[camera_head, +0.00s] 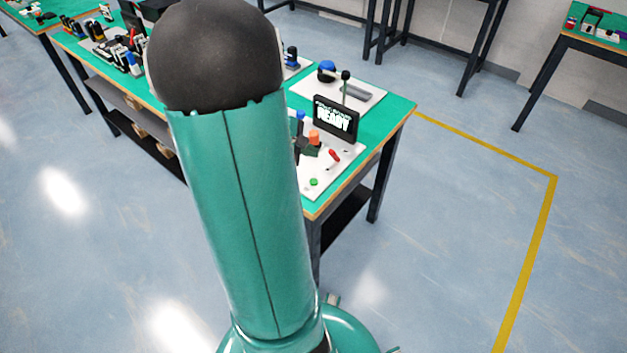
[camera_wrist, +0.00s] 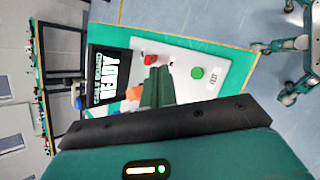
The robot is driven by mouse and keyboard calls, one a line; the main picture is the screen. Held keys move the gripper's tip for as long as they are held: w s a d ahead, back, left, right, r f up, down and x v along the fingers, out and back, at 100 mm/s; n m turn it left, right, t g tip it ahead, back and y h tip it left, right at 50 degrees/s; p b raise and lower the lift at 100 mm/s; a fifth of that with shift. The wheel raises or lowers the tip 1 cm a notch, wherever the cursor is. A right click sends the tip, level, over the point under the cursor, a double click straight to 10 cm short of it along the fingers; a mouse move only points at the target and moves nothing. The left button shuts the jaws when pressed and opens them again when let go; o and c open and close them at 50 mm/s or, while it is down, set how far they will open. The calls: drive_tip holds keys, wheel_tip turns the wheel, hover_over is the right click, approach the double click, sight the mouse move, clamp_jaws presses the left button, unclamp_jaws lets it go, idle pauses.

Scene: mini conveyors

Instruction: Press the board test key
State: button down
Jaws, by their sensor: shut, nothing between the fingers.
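A white control board (camera_head: 343,168) lies on the near end of the green bench, with a black screen (camera_head: 335,118) reading "READY" at its back. It also shows in the wrist view (camera_wrist: 232,68). A round green button (camera_head: 313,182) sits at the board's front, next to a small printed label too small to read for certain; the button is clear in the wrist view (camera_wrist: 197,72). My gripper (camera_wrist: 160,72) is shut and empty over the board, left of the green button in the wrist view. I cannot tell its height above the board.
A red lever (camera_wrist: 150,59) stands close to my fingers. An orange knob (camera_head: 314,137) and a blue-topped part (camera_head: 300,116) are near the screen. Another white panel with a blue dome (camera_head: 326,70) and an upright stick lies behind. Floor right of the bench is clear.

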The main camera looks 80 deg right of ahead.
sight(310, 183)
drive_tip(key=shift+f, duration=4.15)
drive_tip(key=shift+f, duration=0.1)
drive_tip(key=shift+f, duration=0.3)
drive_tip(key=shift+f, duration=0.35)
drive_tip(key=shift+r, duration=0.75)
drive_tip(key=shift+r, duration=0.1)
drive_tip(key=shift+r, duration=2.45)
